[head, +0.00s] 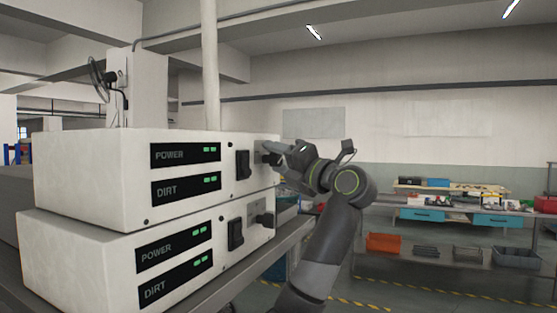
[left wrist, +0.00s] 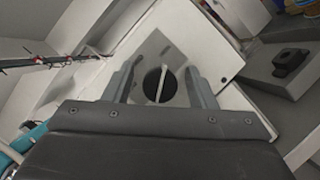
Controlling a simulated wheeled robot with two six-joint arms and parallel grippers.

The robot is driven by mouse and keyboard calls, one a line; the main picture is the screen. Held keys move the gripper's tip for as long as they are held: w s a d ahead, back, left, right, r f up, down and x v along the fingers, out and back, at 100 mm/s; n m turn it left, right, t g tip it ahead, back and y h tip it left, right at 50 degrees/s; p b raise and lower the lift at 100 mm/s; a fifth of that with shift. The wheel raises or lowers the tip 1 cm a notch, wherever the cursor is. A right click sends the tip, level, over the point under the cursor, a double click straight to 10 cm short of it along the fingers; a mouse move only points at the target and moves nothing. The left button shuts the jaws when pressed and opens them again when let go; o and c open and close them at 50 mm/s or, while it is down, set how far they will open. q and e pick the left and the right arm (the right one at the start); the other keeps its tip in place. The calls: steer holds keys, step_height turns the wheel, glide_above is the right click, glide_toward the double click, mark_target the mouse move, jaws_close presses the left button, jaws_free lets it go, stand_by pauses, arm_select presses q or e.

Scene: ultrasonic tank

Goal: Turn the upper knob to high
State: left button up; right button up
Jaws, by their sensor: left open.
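The upper white box (head: 90,170) has a POWER and DIRT display panel and a black rocker switch (head: 243,164). Its upper knob (left wrist: 153,84) is a round black dial with a pale bar, set on a grey plate in the left wrist view. In the head view the knob is mostly hidden behind my left gripper (head: 277,152), which is at the right end of the box front. In the left wrist view my left gripper (left wrist: 160,85) is open, one finger on each side of the knob, with gaps visible. Whether the fingertips reach its depth is unclear. My right gripper is out of view.
A shelf (head: 450,210) with bins stands behind at right.

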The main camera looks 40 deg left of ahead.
arm_select(q)
steer(key=b+v, duration=0.6)
steer(key=v, duration=1.1)
steer(key=shift+d, duration=0.25)
